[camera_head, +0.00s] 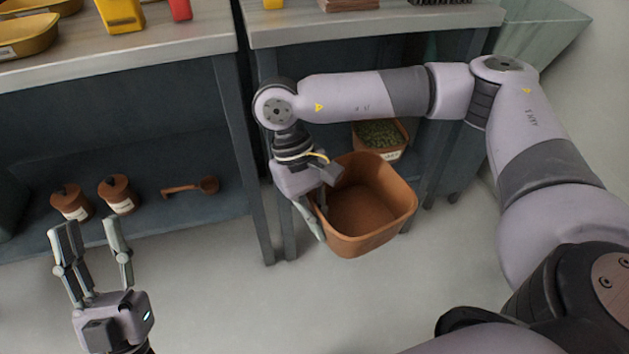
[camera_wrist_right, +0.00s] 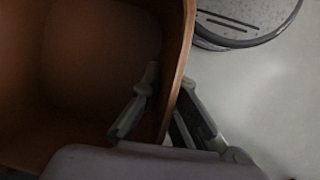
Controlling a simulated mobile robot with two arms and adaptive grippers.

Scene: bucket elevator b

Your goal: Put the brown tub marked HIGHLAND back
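A brown tub (camera_head: 379,232) hangs tilted in front of the right-hand bench, its open top facing me, and it looks empty. My right gripper (camera_head: 319,212) is shut on its left rim. In the right wrist view the tub (camera_wrist_right: 90,60) fills the left side, with one finger inside the wall and the other outside, at the gripper (camera_wrist_right: 170,115). No HIGHLAND mark shows on the visible sides. My left gripper (camera_head: 90,235) is open and empty at the lower left, in front of the left bench's lower shelf.
A labelled brown tub with green contents (camera_head: 380,134) stands on the right bench's lower shelf, behind the held tub. Two lidded jars (camera_head: 118,194) and a brown scoop (camera_head: 190,188) are on the left shelf. Bench legs (camera_head: 262,225) stand close by. A pale green bin (camera_head: 545,35) is at upper right.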

